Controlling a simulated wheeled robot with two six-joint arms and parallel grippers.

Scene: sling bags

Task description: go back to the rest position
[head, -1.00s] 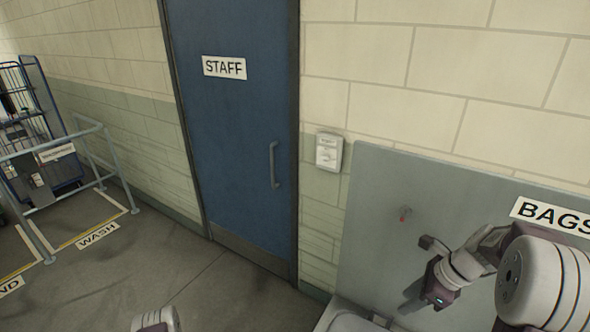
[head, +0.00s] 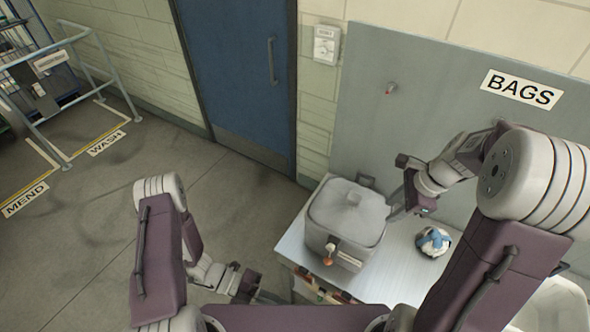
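My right gripper (head: 396,207) hangs at the end of my raised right arm, in front of the grey back panel and close to the right side of the grey lidded bin. Its fingers are small and partly merge with the bin's edge, so I cannot tell whether they are open or shut. My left gripper (head: 262,298) is low in the head view, left of the counter's front corner. It is small and dark there, and its fingers are not clear. I see no bag in either gripper.
The grey lidded bin (head: 347,213) stands on a pale counter (head: 303,243). A blue and white bundle (head: 433,241) lies right of it. A BAGS sign (head: 521,89) marks the panel (head: 430,110). A blue door (head: 237,70) and open floor (head: 120,230) are to the left.

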